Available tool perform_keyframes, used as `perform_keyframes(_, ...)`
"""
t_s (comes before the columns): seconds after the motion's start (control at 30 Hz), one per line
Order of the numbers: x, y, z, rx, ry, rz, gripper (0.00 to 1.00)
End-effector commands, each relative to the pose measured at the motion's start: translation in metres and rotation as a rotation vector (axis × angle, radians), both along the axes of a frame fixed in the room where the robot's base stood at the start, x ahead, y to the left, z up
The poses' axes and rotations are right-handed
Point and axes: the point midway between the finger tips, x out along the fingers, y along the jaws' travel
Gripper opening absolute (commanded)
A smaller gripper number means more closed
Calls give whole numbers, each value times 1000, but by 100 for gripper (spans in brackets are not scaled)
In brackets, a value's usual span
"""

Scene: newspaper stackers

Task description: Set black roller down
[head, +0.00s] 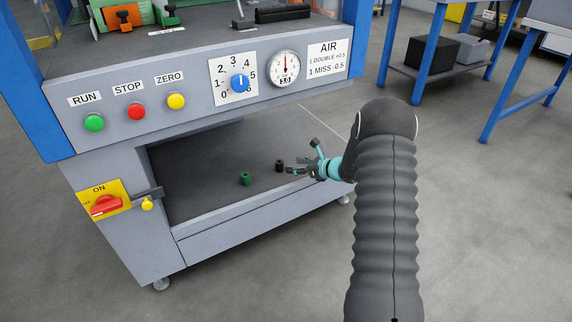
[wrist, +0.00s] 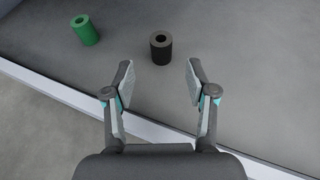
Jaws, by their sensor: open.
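The black roller (head: 279,166) stands upright on the dark lower shelf (head: 205,195) of the machine. In the wrist view the black roller (wrist: 161,48) stands just beyond my fingertips, centred between them, with its hollow top end showing. My gripper (head: 302,158) is at the right part of the shelf opening, next to the roller. In the wrist view my gripper (wrist: 160,80) is open and its fingers are apart from the roller, with nothing between them.
A green roller (head: 245,179) stands left of the black one; it also shows in the wrist view (wrist: 85,30). The shelf has a raised light front edge (head: 225,213). The control panel (head: 200,95) overhangs the shelf. The shelf around the rollers is clear.

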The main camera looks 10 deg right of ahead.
Motion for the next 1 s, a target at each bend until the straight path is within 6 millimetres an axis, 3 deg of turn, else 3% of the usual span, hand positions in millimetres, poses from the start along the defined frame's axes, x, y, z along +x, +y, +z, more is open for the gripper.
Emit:
perform_keyframes(0.2, -20, -18, 13, 1, -2, -1, 57)
perform_keyframes(0.37, -27, -19, 21, -10, -8, 13, 57)
perform_keyframes(0.57, -50, 13, 71, -136, -73, 170, 57)
perform_keyframes(0.7, -85, 46, 117, -289, -146, 349, 57)
perform_keyframes(1.0, -179, 96, 191, -631, -310, 720, 57)
